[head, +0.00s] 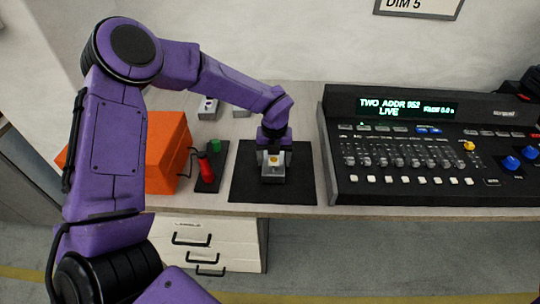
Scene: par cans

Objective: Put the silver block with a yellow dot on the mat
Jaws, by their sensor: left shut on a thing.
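The silver block with a yellow dot (272,176) is at the middle of the black mat (246,186). My left gripper (273,160) reaches down from above and is shut on the block. The block appears upright, low over the mat or resting on it; I cannot tell whether it touches. The gripper hides part of the block. My right gripper is not in view.
A lighting console (430,150) stands close to the right of the mat. To the left are a small dark box with a red handle (206,168) and an orange case (168,150). Another silver block (208,108) stands behind, with a partly hidden one (241,113) beside it.

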